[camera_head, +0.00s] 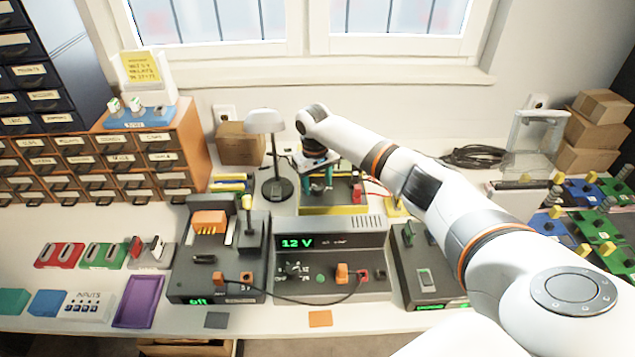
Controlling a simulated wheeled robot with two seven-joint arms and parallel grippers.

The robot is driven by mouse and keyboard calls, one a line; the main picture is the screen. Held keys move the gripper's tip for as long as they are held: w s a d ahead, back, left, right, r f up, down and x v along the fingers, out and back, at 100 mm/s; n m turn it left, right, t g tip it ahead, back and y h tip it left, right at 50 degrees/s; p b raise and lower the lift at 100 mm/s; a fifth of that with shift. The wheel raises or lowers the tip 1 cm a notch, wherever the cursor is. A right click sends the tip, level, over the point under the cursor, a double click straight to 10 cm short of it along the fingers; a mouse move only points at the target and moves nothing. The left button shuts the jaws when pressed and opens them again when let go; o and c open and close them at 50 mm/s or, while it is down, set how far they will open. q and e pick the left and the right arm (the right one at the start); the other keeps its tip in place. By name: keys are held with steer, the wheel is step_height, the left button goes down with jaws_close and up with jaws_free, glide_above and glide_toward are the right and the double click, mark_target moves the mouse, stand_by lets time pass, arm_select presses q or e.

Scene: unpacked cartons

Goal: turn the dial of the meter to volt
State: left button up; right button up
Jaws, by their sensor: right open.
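The meter (330,240) is a dark grey bench unit at the front middle, with a green "12 V" display. Its small black dial (293,269) is at the left of its sloped front panel, with tiny marks around it. I cannot read which mark the dial points to. My right arm reaches in from the right, and my right gripper (318,188) points down behind the meter, above a yellow-edged tray. It is open and apart from the dial. My left gripper is out of view.
A dark unit with an orange block (209,221) stands left of the meter, and a cable runs between them. Another dark unit (424,260) stands right. A grey lamp (264,122) stands behind. A purple tray (138,301) lies at the front left.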

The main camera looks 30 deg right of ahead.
steer(key=shift+f, duration=0.3)
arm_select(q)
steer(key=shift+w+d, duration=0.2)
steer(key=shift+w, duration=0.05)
arm_select(e)
steer(key=shift+f, duration=0.15)
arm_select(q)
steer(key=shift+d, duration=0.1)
arm_select(e)
steer(key=shift+c, duration=0.3)
